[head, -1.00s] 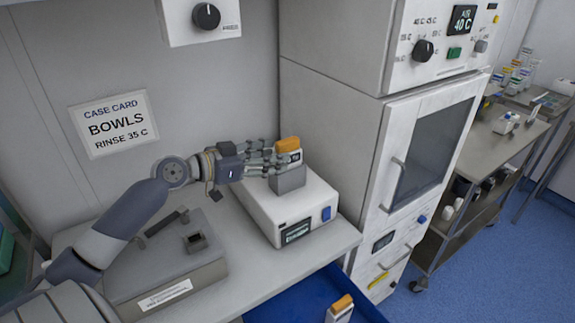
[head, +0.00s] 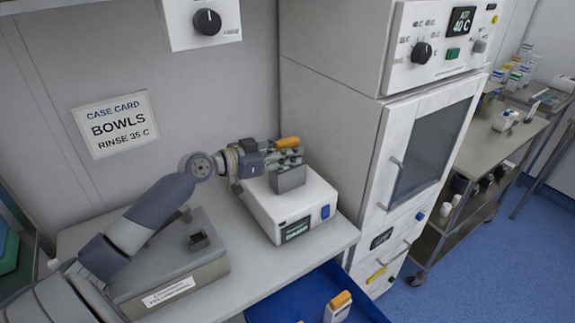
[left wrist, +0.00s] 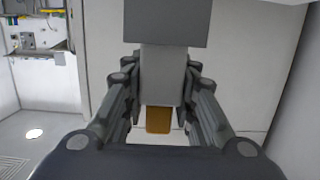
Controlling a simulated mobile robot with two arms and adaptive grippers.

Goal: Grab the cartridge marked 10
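A cartridge with an orange cap (head: 287,142) is at the grey holder (head: 288,180) on top of a white device. The fingers of my left gripper (head: 287,158) reach in from the left, around the cartridge's body just under the cap, and hide most of it. In the left wrist view the orange cap (left wrist: 158,120) lies between the two finger sides. Whether the fingers press on it cannot be told. A second orange-capped cartridge (head: 339,306) stands in the blue drawer at the bottom. No number is readable on either. My right gripper is out of view.
The white device (head: 262,217) stands on the grey counter (head: 262,263). A grey box (head: 180,262) with a label is to its left, under my arm. The tall white cabinet (head: 335,110) rises close on the right. The blue drawer (head: 295,300) is open below the counter's front.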

